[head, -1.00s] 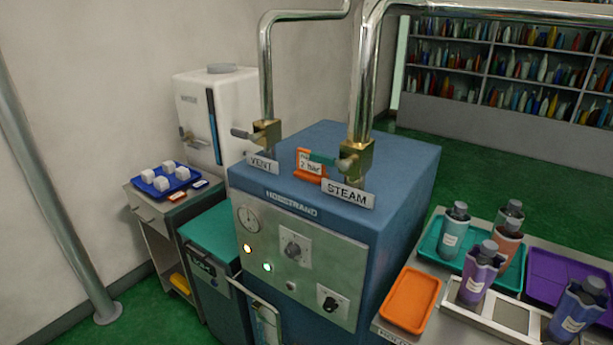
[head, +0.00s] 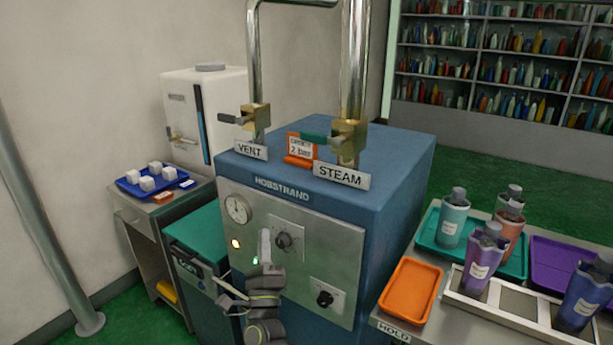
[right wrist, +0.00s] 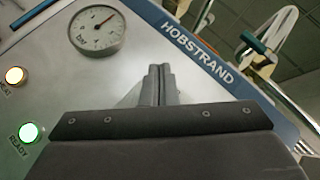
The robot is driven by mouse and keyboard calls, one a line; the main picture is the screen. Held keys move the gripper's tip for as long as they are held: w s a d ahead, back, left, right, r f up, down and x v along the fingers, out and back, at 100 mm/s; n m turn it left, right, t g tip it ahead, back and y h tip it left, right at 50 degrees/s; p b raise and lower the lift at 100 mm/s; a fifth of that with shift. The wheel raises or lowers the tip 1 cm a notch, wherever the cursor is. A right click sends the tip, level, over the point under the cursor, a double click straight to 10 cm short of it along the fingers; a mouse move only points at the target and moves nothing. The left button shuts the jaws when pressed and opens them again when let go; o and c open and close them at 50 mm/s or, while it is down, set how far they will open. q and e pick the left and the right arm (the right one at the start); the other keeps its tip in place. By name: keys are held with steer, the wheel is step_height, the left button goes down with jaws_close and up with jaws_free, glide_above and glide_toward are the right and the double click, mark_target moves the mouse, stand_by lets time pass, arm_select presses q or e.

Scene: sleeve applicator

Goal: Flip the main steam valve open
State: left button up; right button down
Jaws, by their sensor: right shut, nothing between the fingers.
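The steam valve (head: 347,137) is a brass block on the thick steel pipe, behind the STEAM plate (head: 342,175) on top of the blue machine. Its teal-tipped lever (head: 314,138) points left, across the pipe. In the right wrist view the teal lever (right wrist: 253,42) shows at the upper right, well away from the fingers. My right gripper (head: 265,234) is shut and empty, in front of the machine's panel and below the valve. It shows at the centre of the right wrist view (right wrist: 159,72). My left gripper is not in view.
The vent valve (head: 256,116) with a grey lever stands left of the steam valve. An orange-framed 2 bar card (head: 301,148) stands between them. Knobs (head: 284,240) and a gauge (head: 238,209) are on the panel. A table at right holds bottles and an orange tray (head: 410,291).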

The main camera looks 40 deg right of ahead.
arm_select(q)
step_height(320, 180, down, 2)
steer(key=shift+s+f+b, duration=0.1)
steer(key=shift+b, duration=0.55)
arm_select(e)
steer(key=s+d+r+m+g+h, duration=0.1)
steer(key=s+r+m+g+h, duration=0.2)
steer(key=r+m+g+h, duration=0.3)
steer(key=s+d+r+m+g+h, duration=0.1)
steer(key=s+r+m+g+h, duration=0.2)
steer(key=m, duration=1.1)
step_height(320, 180, up, 3)
steer(key=g+h, duration=0.3)
steer(key=shift+d+g, duration=0.3)
